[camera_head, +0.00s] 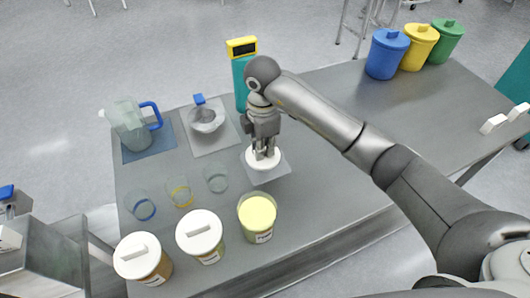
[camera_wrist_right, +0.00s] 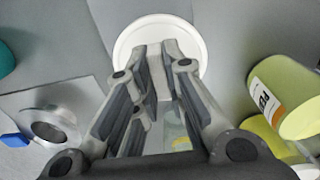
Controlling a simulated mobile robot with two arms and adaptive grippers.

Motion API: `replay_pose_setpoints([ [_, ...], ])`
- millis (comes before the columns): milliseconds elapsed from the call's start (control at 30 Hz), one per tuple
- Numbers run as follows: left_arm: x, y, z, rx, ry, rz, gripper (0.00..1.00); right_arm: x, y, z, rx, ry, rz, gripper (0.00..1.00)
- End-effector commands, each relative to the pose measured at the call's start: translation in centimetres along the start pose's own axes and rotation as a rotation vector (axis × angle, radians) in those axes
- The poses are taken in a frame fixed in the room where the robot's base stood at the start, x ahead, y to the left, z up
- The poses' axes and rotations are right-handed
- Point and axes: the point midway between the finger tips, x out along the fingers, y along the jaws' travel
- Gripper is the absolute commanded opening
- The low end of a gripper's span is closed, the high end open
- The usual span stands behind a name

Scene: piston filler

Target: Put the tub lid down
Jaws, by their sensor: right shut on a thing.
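My right gripper (camera_head: 264,148) points straight down and is shut on the handle of the white round tub lid (camera_head: 254,164). The lid is at or just above a small grey mat (camera_head: 278,172); I cannot tell whether it touches. In the right wrist view, the lid (camera_wrist_right: 133,38) shows beyond the fingers (camera_wrist_right: 158,75), with its handle between them. An uncovered tub (camera_head: 257,212) with pale yellow contents stands in front of the mat and also shows in the right wrist view (camera_wrist_right: 297,95). My left gripper is not in view.
Two tubs with white lids (camera_head: 200,231) (camera_head: 142,256) stand at the front left. Several clear beakers (camera_head: 181,191) stand behind them. Coloured bins (camera_head: 387,53) stand at the far right.

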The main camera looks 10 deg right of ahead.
Motion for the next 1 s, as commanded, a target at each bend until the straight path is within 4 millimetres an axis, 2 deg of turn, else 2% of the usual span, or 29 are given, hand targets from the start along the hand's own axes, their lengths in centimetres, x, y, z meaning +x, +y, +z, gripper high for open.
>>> replay_pose_setpoints([
  [267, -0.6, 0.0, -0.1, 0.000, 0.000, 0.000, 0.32, 2.0, 1.3, 1.1, 0.000, 0.000, -0.001, 0.00],
  [500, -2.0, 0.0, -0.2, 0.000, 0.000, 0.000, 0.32, 4.8, 1.3, 1.1, -0.001, 0.000, -0.001, 0.00],
  [867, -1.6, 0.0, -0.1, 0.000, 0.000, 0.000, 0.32, 5.5, 1.4, 1.1, -0.002, 0.000, 0.002, 0.00],
  [900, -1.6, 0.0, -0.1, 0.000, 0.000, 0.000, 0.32, 5.5, 1.4, 1.1, -0.001, 0.000, 0.002, 0.13],
  [1000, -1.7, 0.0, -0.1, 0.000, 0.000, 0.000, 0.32, 5.4, 1.4, 1.1, -0.001, 0.000, 0.002, 0.26],
])
